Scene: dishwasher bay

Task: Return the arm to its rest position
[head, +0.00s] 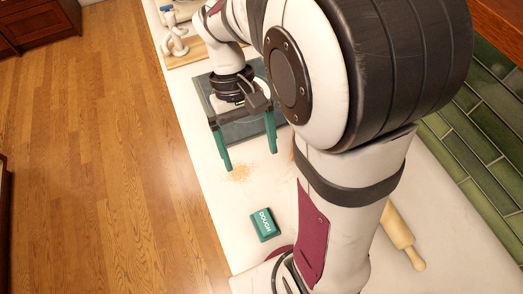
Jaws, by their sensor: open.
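My gripper (249,158) shows in the head view at the upper middle, over the white counter. Its two teal fingers are spread wide apart and point down towards the counter. Nothing shows between them. My white arm with dark red panels is bent and covers much of the right and middle of the view, hiding part of the counter behind it.
A teal box marked DOUGH (265,225), a crumb patch (238,173) and a rolling pin (402,237) lie on the white counter (232,207). A grey-green board (237,133) lies behind my gripper. A wooden board (184,53) holds a white knotted object (175,42). Green tiles (480,135) line the right.

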